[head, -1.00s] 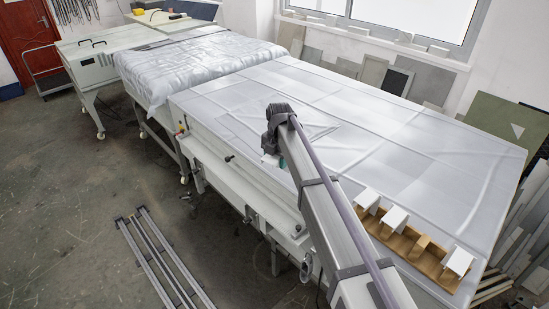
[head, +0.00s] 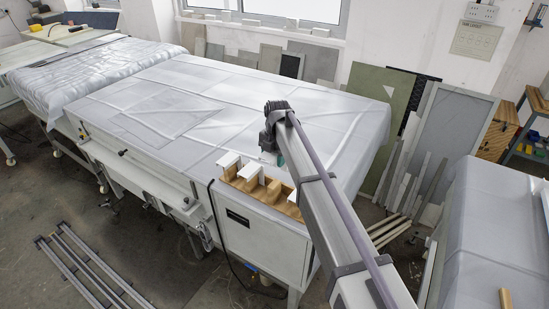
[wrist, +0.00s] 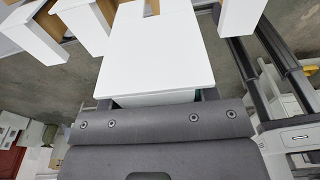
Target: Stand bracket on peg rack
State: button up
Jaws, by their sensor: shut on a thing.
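A white bracket (wrist: 155,55) is clamped between the fingers of my gripper (wrist: 158,99); its broad flat face fills the top middle of the wrist view. In the head view only a small white edge of it (head: 267,157) shows below my wrist. The wooden peg rack (head: 291,209) lies on the covered table's near right corner. White brackets stand at its left end (head: 227,161) and beside that (head: 250,169). A bare wooden peg (head: 273,189) shows to their right. My arm hides the rack's right end. My gripper appears above and behind the rack; the gap is unclear.
The long table's sheeted top (head: 200,100) is free behind the rack. Leaning panels (head: 455,130) stand beyond its right end. A second covered surface (head: 500,240) is at the right. Metal rails (head: 85,270) lie on the floor at left.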

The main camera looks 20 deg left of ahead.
aim_at(275, 182)
jog(key=f+b, duration=1.2)
jog(key=shift+w+d+f, duration=0.1)
jog(key=shift+d+f, duration=0.1)
jog(key=shift+f, duration=0.15)
dwell(0.6)
jog(key=shift+f+b, duration=0.3)
jog(key=shift+b, duration=0.2)
dwell(0.4)
jog(key=o, duration=1.1)
jog(key=r+p, duration=0.7)
jog(key=w+r+p, duration=0.1)
jog(key=r+p, duration=0.2)
jog(key=shift+w+d+r+p, duration=0.1)
jog(key=shift+d+r+p, duration=0.1)
jog(key=shift+r+p, duration=0.2)
